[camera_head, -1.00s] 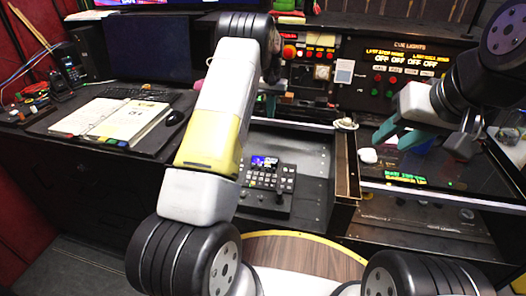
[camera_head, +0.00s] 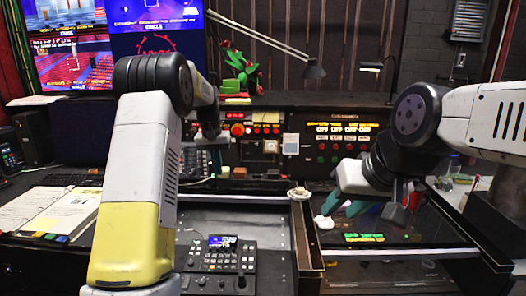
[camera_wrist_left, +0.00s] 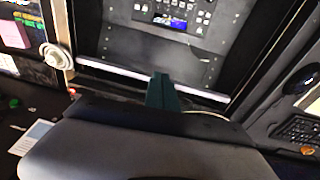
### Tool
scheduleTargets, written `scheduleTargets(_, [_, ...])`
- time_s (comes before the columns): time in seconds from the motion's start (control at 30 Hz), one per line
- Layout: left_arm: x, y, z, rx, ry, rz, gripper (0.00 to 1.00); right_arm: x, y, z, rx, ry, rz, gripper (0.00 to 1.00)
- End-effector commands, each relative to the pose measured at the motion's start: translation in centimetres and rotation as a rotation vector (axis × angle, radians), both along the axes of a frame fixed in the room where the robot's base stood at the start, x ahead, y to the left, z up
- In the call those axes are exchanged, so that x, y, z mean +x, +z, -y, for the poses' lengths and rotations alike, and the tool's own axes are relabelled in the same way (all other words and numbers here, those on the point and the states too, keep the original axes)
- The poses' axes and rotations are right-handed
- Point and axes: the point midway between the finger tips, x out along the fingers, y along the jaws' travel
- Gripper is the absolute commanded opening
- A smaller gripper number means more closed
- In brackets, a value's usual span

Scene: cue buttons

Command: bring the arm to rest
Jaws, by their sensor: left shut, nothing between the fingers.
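My left arm (camera_head: 137,180) rises from the bottom left in the head view, with a yellow and white link and a black elbow. Its forearm points away, towards the console, and its fingers are not clear there. In the left wrist view my left gripper (camera_wrist_left: 163,91) shows teal fingers close together, shut and empty, over the desk edge by the keypad panel. My right gripper (camera_head: 368,208) has its teal fingers apart, above the dark glass desk top at the right. I see nothing between them.
The cue light console (camera_head: 342,140) with red and green buttons stands at the back. A keypad panel (camera_head: 218,258) is set in the desk's middle. An open binder (camera_head: 50,212) lies at the left. A small white object (camera_head: 324,223) lies near my right gripper.

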Motion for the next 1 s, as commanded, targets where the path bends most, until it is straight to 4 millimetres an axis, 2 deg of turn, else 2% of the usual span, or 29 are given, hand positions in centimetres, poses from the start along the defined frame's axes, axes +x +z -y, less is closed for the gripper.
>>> scheduleTargets(0.03, [-1.8, 2.4, -0.1, -0.016, 0.004, 0.028, 0.0, 0.0, 0.0, 0.0, 0.0, 0.0, 0.0, 0.36])
scheduleTargets(0.2, [-7.9, 7.9, 0.0, -0.06, 0.007, 0.108, 0.0, 0.0, 0.0, 0.0, 0.0, 0.0, 0.0, 0.36])
scheduleTargets(0.3, [-12.0, 10.3, 0.3, -0.082, 0.003, 0.154, 0.0, 0.0, 0.0, 0.0, 0.0, 0.0, 0.0, 0.36])
scheduleTargets(0.43, [-17.6, 12.5, 0.8, -0.101, -0.005, 0.218, 0.0, 0.0, 0.0, 0.0, 0.0, 0.0, 0.0, 0.36])
scheduleTargets(0.6, [-25.2, 13.5, 1.5, -0.117, -0.021, 0.301, 0.0, 0.0, 0.0, 0.0, 0.0, 0.0, 0.0, 0.36])
scheduleTargets(0.8, [-32.8, 12.2, 2.3, -0.119, -0.039, 0.391, 0.0, 0.0, 0.0, 0.0, 0.0, 0.0, 0.0, 0.36])
scheduleTargets(0.9, [-35.3, 11.1, 2.6, -0.116, -0.043, 0.421, 0.0, 0.0, 0.0, 0.0, 0.0, 0.0, 0.0, 0.36])
scheduleTargets(1.0, [-36.8, 10.4, 2.8, -0.113, -0.047, 0.44, 0.0, 0.0, 0.0, 0.0, 0.0, 0.0, 0.0, 0.36])
